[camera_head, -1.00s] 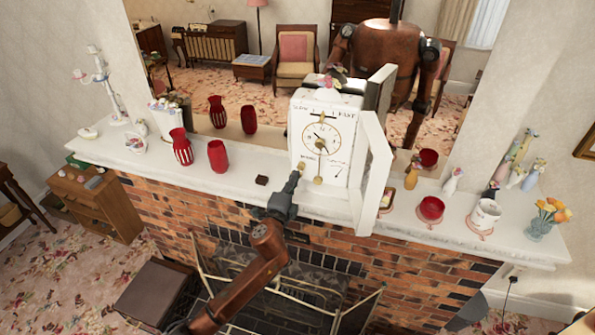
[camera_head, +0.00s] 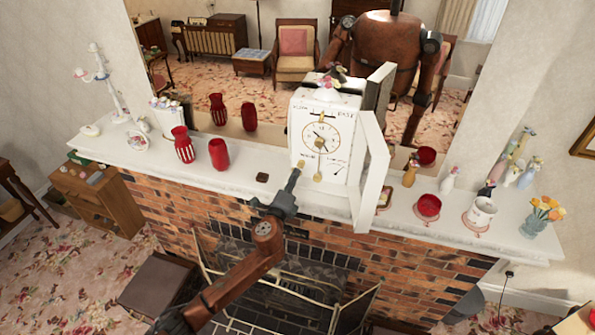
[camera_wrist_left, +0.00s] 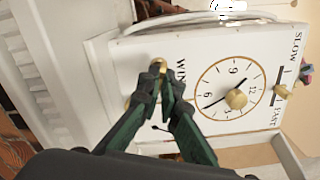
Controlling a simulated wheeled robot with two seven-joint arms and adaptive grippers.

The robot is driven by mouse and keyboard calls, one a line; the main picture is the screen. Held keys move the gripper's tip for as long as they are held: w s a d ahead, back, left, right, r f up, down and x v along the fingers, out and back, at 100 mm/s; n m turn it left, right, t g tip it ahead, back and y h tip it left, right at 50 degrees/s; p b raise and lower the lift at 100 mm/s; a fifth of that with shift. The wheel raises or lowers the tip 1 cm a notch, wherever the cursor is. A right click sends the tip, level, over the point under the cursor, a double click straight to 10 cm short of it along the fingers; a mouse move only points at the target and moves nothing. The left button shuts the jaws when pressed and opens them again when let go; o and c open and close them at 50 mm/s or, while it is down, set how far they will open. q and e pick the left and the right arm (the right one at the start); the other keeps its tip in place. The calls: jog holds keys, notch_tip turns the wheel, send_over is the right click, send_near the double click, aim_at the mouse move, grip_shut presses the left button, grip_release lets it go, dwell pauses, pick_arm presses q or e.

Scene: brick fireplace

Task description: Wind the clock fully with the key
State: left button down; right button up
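The white clock (camera_head: 325,135) stands on the mantel with its white door (camera_head: 372,175) swung open to the right. Its dial (camera_head: 321,137) also shows sideways in the left wrist view (camera_wrist_left: 230,90). My left gripper (camera_head: 298,171) is at the clock's lower left front. In the left wrist view its fingertips (camera_wrist_left: 160,78) close on a small brass piece, seemingly the key (camera_wrist_left: 159,65), beside the WIND lettering. The key's end touches or nearly touches the clock face; how deep it sits is hidden. A brass knob (camera_head: 318,177) hangs below the dial. My right gripper is not visible.
Red vases (camera_head: 219,153) stand left of the clock, with a small dark box (camera_head: 262,178) nearer. A red bowl (camera_head: 429,206) and white mug (camera_head: 481,212) stand to the right. A mirror (camera_head: 290,60) is behind. The fireplace screen (camera_head: 290,300) is below the arm.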

pick_arm(q)
jog(key=shift+d+r, duration=0.1)
jog(key=shift+r+m+p, duration=0.2)
jog(key=shift+m+p, duration=0.75)
jog(key=shift+m, duration=0.25)
jog(key=shift+m+p, duration=0.45)
jog(key=shift+m, duration=0.45)
jog(key=shift+f, duration=0.1)
